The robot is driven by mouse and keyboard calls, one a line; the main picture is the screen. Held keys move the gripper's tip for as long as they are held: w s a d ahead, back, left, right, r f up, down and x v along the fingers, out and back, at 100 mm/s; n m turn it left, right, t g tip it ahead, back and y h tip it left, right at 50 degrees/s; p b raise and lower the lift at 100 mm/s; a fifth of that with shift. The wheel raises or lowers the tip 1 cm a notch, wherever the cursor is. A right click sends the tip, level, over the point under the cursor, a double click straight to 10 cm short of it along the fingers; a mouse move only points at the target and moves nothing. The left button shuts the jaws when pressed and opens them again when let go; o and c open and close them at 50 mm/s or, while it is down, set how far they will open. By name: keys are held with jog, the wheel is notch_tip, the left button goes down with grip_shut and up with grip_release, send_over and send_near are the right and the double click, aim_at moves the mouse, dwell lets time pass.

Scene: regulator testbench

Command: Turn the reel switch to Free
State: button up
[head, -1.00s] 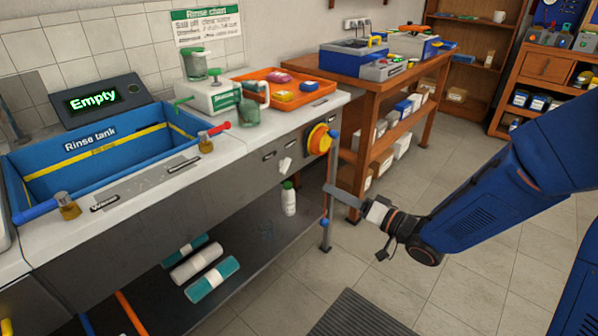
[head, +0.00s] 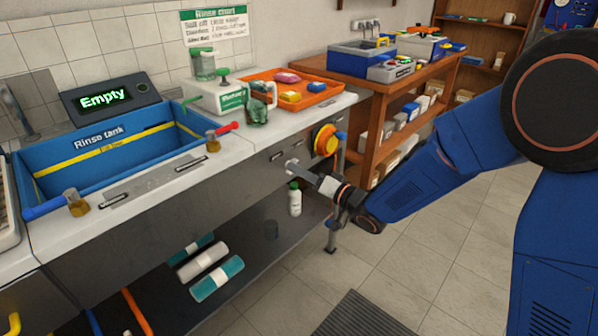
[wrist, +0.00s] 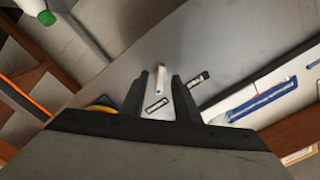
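The reel switch (head: 291,166) is a small white lever on the grey front panel of the rinse bench. My gripper (head: 301,169) points at it from the right, with its tips close to the lever. In the wrist view my gripper (wrist: 159,76) is open, with one dark finger on each side of the white reel switch (wrist: 160,78). Gaps show between the lever and both fingers. I cannot tell how deep the lever lies between them. Two small label plates (wrist: 157,105) flank the lever; their text is too small to read.
An orange-yellow reel (head: 326,140) sits on the panel right of the switch. A white bottle with a green cap (head: 295,199) stands on the shelf below.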

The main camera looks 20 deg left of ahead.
jog(key=shift+w+a, duration=0.1)
jog(key=shift+a, duration=0.2)
grip_shut()
